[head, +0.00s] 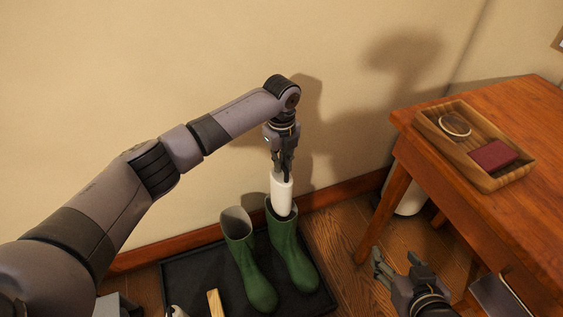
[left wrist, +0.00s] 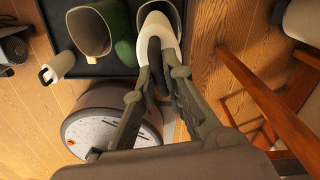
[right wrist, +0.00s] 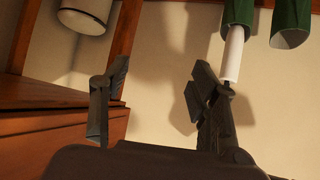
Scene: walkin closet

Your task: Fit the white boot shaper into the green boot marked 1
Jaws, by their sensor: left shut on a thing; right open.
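My left gripper (head: 281,168) is shut on the white boot shaper (head: 282,194), pointing down over the right-hand green boot (head: 292,255). The shaper's lower end is at that boot's opening; how far it is inside I cannot tell. The left wrist view shows the shaper (left wrist: 158,30) overlapping the boot's opening, and the right wrist view shows it (right wrist: 233,55) in line with the boot (right wrist: 238,12). Another green boot (head: 248,265) stands upright to the left, empty. No number is readable on either boot. My right gripper (head: 402,264) is open and empty, below the table edge.
Both boots stand on a black tray (head: 195,268) by the wall. A light wooden piece (head: 215,303) is at its front. A wooden table (head: 400,118) at right carries a wooden tray (head: 483,183) with a dark red item (head: 493,155). A white container (head: 410,200) is beneath.

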